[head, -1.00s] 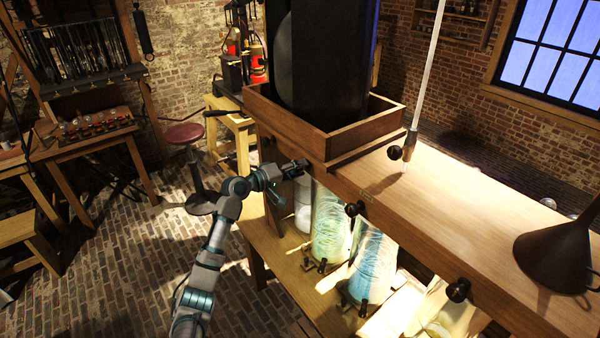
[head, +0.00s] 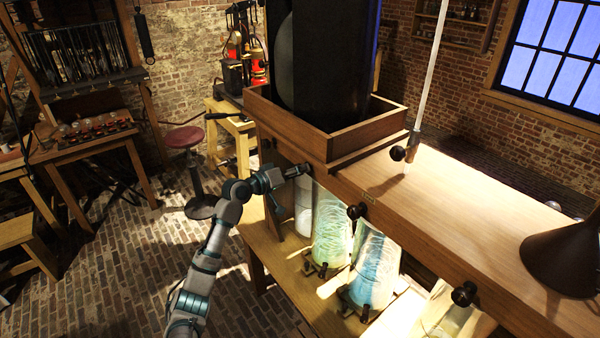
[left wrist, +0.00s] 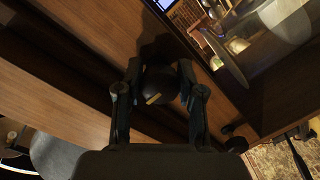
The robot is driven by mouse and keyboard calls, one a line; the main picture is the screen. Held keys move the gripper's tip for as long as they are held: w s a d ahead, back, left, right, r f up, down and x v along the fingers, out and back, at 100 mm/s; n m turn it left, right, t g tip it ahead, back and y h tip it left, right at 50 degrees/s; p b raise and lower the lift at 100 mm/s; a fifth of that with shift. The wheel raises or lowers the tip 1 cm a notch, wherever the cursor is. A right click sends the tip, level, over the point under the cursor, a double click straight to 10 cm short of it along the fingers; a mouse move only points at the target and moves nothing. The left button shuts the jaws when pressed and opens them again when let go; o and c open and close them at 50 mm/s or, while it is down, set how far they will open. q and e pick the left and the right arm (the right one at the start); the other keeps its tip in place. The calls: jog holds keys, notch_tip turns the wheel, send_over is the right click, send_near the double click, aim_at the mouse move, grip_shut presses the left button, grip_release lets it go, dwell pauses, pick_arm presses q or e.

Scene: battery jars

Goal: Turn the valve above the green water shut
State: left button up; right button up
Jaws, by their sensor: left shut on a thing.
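A jar of pale green water (head: 332,228) stands under the wooden shelf, with a jar of blue water (head: 374,268) to its right. My left gripper (head: 297,171) is at the shelf's front edge, above and slightly left of the green jar. In the left wrist view my left gripper (left wrist: 160,92) is shut on a round black valve knob (left wrist: 159,82) with a short yellow mark, one finger on each side. The gripper mostly hides this knob in the head view. My right gripper is not in view.
Other black knobs (head: 357,211) project from the shelf front (head: 425,248) to the right. A dark funnel (head: 562,255) stands on the shelf top. A wooden tray (head: 335,146) holds a tall dark vessel. A red stool (head: 185,139) stands left of my arm.

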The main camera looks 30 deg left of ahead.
pick_arm(q)
jog(key=shift+a+r, duration=0.2)
jog(key=shift+r, duration=0.05)
jog(key=o, duration=1.1)
jog(key=shift+o, duration=0.3)
jog(key=shift+a+f, duration=0.2)
jog(key=shift+a, duration=0.1)
jog(key=v, duration=1.2)
jog(key=shift+a, duration=0.25)
jog(key=shift+d+f, duration=0.1)
jog(key=shift+d, duration=0.1)
jog(key=shift+w, duration=0.1)
